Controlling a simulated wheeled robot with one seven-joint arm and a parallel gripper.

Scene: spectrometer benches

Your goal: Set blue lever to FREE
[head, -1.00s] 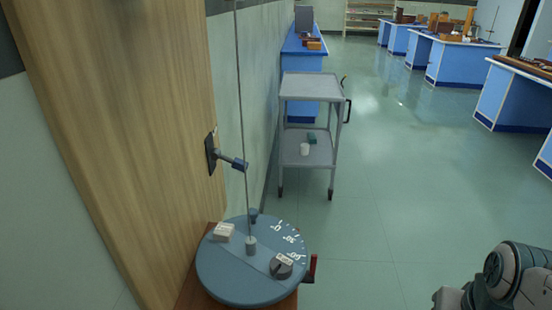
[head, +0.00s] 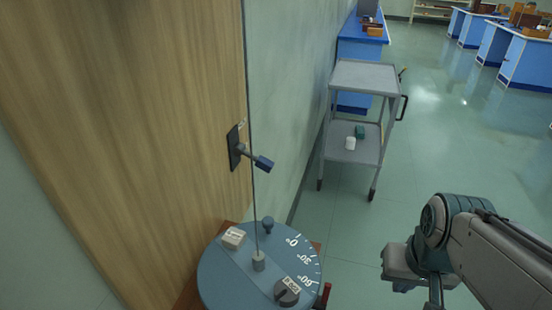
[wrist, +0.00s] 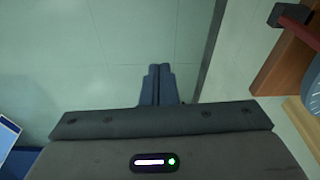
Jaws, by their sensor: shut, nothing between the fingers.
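The blue lever (head: 263,164) is a short arm with a blue block at its end. It sticks out to the right and slightly down from a dark plate (head: 235,147) on the wooden panel (head: 150,130). A small label sits above the plate, too small to read. My gripper's two fingers (wrist: 161,72) are together and empty in the wrist view, over bare floor. In the head view my arm is at the lower right, well apart from the lever, and the fingertips are not clearly visible. The lever is not in the wrist view.
A round blue dial table (head: 220,285) with degree marks, a white block (head: 233,237) and a knob stands below the lever. A thin vertical rod (head: 251,120) passes close to the lever. A red handle (wrist: 296,27) shows beside the table. A grey cart (head: 367,78) stands behind; the floor between is clear.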

